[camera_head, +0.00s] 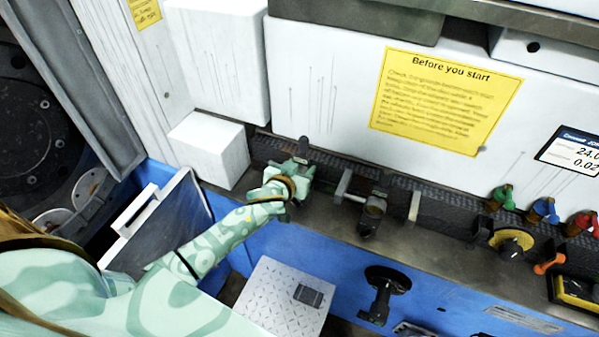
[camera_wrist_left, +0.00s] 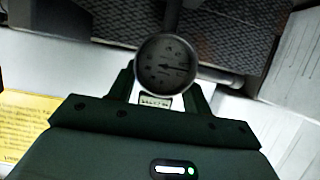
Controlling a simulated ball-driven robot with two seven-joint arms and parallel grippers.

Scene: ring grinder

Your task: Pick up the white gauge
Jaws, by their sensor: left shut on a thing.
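A dark stem runs up from the dial. In the head view my left gripper (camera_head: 303,162) is at the left part of the dark ledge, and the hand mostly hides the gauge. My right gripper is not in view.
A second fixture with a dark round part (camera_head: 374,206) stands to the right on the ledge (camera_head: 450,222). A white block (camera_head: 208,150) is close on the left. Coloured knobs (camera_head: 543,210) sit far right. A black handwheel (camera_head: 388,280) is below.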

